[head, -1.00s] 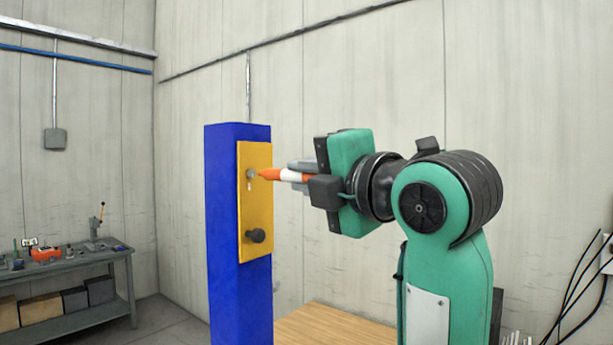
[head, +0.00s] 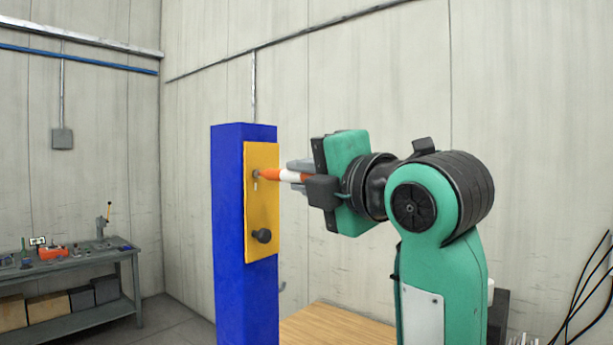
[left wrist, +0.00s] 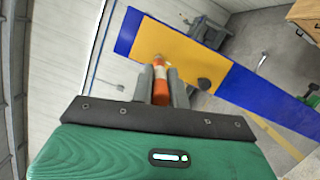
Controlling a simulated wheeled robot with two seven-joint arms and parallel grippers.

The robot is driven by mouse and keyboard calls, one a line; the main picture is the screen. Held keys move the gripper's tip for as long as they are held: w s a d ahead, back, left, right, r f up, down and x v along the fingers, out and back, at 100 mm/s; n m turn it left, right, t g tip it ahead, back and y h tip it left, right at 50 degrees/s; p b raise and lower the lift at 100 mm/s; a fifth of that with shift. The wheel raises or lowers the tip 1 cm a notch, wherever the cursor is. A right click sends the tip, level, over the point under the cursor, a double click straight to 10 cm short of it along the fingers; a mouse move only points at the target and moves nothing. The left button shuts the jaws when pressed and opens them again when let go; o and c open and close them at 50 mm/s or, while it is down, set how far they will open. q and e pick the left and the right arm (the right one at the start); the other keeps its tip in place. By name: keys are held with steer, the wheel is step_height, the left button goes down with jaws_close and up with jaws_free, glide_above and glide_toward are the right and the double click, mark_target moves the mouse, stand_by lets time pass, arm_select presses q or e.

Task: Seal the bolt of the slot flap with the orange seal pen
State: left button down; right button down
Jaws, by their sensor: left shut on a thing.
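The slot flap is a yellow plate (head: 261,208) on a blue column (head: 229,235). Its bolt (head: 255,174) is a small grey head near the plate's top, with a short pale mark just below it. My left gripper (head: 298,177) is to the right of the plate, shut on the orange seal pen (head: 285,175), which has a white band. The pen lies about level, its orange tip at the bolt; I cannot tell if they touch. In the left wrist view the pen (left wrist: 160,90) sits between the fingers (left wrist: 161,80) and hides the bolt. My right gripper is not in view.
A black knob (head: 262,236) sticks out low on the yellow plate. A wooden tabletop (head: 335,326) lies behind the column at lower right. A grey workbench (head: 75,263) with tools stands at the far left. Black cables (head: 585,295) hang at the right wall.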

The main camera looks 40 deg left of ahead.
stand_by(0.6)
arm_select(q)
steer(key=w+v, duration=0.1)
steer(key=v, duration=0.6)
